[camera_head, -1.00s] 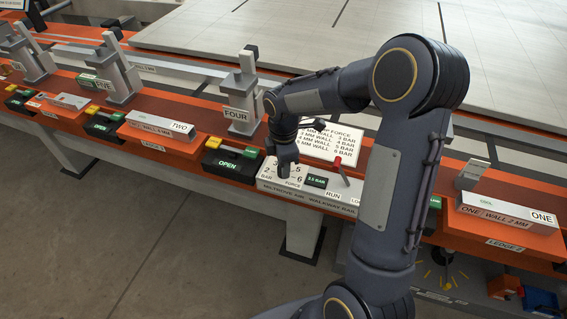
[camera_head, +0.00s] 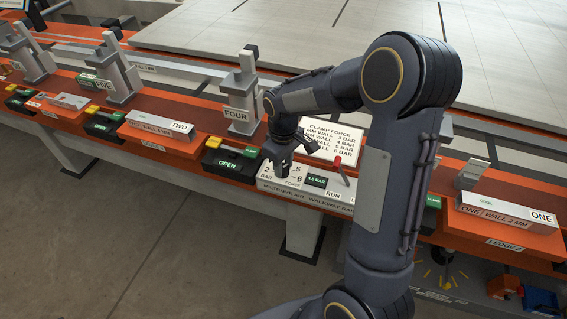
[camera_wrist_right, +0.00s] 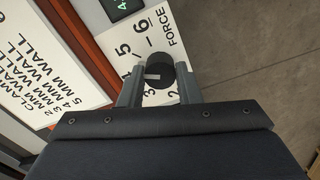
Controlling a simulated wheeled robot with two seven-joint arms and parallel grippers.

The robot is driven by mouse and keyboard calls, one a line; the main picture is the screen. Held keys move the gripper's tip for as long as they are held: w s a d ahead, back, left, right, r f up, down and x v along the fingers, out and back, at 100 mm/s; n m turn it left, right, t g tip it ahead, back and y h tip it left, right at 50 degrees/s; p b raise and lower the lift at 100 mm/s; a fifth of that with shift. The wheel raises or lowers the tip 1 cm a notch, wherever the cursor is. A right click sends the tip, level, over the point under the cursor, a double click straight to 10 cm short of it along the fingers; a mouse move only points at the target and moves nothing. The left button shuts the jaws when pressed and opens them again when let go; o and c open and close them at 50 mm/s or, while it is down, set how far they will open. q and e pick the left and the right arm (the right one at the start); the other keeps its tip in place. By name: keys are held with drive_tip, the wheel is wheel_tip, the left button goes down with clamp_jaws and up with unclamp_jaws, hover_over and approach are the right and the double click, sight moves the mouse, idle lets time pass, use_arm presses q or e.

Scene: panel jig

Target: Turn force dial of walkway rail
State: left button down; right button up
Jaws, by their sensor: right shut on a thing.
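The force dial (camera_wrist_right: 160,74) is a black round knob with a pale mark, on a white scale plate (camera_wrist_right: 157,20) with numbers. It belongs to the walkway rail's control box (camera_head: 321,197). My right gripper (camera_wrist_right: 160,88) is shut on the dial, one finger on each side. In the head view my right gripper (camera_head: 277,165) comes down on the dial and hides most of it. The pale mark points left in the wrist view, to the side of the 5. A small display (camera_head: 316,181) with green digits seems to read 4.5 BAR. My left gripper is not in view.
A clamp force chart (camera_head: 331,140) stands behind the box. A red-tipped lever (camera_head: 338,161) rises close to the right of the display. A black OPEN box (camera_head: 231,164) sits to the left. Block ONE (camera_head: 505,213) lies on a ledge at right.

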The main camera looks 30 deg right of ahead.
drive_tip(key=shift+r+m, duration=0.1)
drive_tip(key=shift+m, duration=1.5)
drive_tip(key=o, duration=1)
drive_tip(key=shift+c, duration=0.2)
wheel_tip(320, 180, up, 8)
drive_tip(key=shift+f+p, duration=0.2)
drive_tip(key=shift+p, duration=0.2)
